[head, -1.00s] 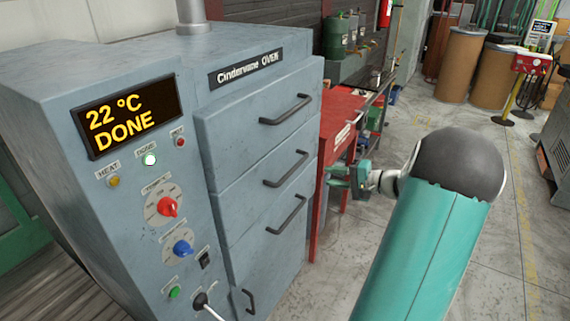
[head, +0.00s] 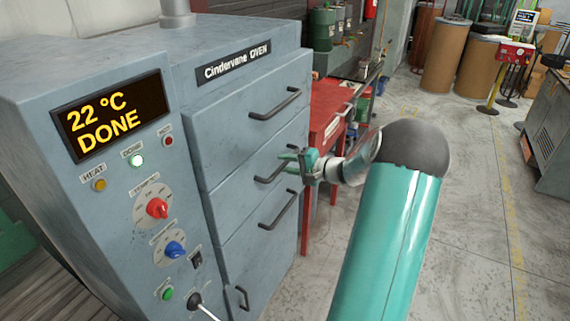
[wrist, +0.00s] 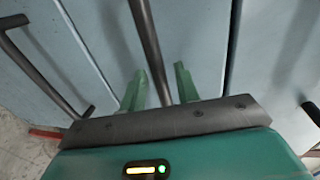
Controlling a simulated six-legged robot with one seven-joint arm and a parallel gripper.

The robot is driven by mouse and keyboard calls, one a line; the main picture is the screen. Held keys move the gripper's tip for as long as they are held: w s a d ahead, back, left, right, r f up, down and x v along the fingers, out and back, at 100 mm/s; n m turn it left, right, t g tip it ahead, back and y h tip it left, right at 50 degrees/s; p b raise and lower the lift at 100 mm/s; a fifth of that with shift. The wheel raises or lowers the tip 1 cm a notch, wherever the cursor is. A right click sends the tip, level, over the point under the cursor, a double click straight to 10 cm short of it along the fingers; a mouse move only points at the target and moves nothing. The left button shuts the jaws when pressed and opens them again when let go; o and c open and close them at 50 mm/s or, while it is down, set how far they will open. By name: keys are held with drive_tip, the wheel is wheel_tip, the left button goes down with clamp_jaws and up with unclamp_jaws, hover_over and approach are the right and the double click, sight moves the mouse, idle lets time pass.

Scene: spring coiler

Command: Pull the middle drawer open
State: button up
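The middle drawer (head: 228,198) of the blue-grey oven looks shut, its front in line with the drawers above and below. Its dark bar handle (head: 263,180) is partly hidden by my gripper (head: 287,167), which is at the handle's right part. In the wrist view my gripper (wrist: 160,82) has its two green fingers spread apart. The dark handle bar (wrist: 150,40) runs between them. I cannot tell whether either finger touches the bar.
The top drawer handle (head: 275,104) and a lower drawer handle (head: 279,210) are close above and below. A red table (head: 328,112) stands just right of the oven. A control lever (head: 196,300) sticks out at the oven's lower front. The floor to the right is open.

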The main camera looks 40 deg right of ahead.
drive_tip(key=shift+w+a, duration=0.1)
drive_tip(key=shift+w, duration=0.35)
clamp_jaws()
drive_tip(key=shift+s, duration=0.1)
drive_tip(key=f+v, duration=0.3)
drive_tip(key=v, duration=1.2)
drive_tip(key=s+f+v, duration=0.1)
drive_tip(key=f+v, duration=0.2)
drive_tip(key=v, duration=1.3)
drive_tip(key=shift+s+f, duration=0.3)
drive_tip(key=shift+s, duration=0.05)
unclamp_jaws()
